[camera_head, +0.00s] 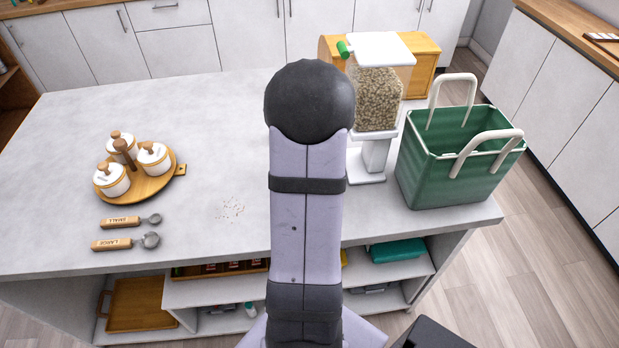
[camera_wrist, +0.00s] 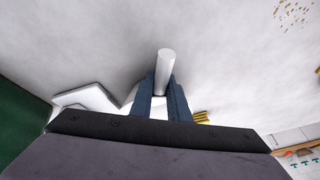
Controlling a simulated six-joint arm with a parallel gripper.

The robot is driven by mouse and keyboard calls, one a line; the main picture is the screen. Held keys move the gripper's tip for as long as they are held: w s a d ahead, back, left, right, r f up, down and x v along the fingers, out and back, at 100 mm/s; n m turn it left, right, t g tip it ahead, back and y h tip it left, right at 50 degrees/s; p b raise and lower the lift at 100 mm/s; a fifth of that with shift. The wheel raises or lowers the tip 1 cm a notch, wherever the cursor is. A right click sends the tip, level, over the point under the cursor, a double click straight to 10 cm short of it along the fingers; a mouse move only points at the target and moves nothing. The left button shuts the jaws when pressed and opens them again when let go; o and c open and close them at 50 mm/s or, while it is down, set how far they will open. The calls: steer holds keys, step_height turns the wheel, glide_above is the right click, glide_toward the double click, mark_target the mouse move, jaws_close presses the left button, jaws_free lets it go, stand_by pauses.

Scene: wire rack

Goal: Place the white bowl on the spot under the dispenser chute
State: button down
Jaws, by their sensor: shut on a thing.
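The dispenser (camera_head: 377,95) stands on the counter, a clear hopper of brown pellets on a white stand, with a green-tipped knob. Its white foot (camera_head: 366,178) is partly hidden by my arm. In the wrist view, a white angular part, probably that stand (camera_wrist: 88,97), shows at left. My gripper (camera_wrist: 160,92) is shut on a narrow, white, rod-like piece (camera_wrist: 166,63) that sticks out between the dark blue fingers. I cannot tell whether it is part of the white bowl. No whole bowl shows in either view. My arm hides my gripper in the head view.
A green basket (camera_head: 455,170) with pale handles stands right of the dispenser. A wooden box (camera_head: 427,62) is behind it. At left are a round wooden tray (camera_head: 151,191) with lidded jars and two measuring spoons (camera_head: 122,242). Crumbs (camera_head: 232,208) lie on otherwise clear counter (camera_head: 220,130).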

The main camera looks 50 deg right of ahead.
steer(key=shift+f, duration=0.1)
steer(key=c, duration=1.7)
jaws_free()
steer(key=shift+r, duration=0.25)
steer(key=b+v, duration=0.1)
steer(key=v, duration=1)
steer(key=shift+s+a+r+b, duration=0.15)
steer(key=shift+r+b, duration=0.15)
steer(key=shift+r, duration=0.05)
steer(key=shift+a, duration=0.1)
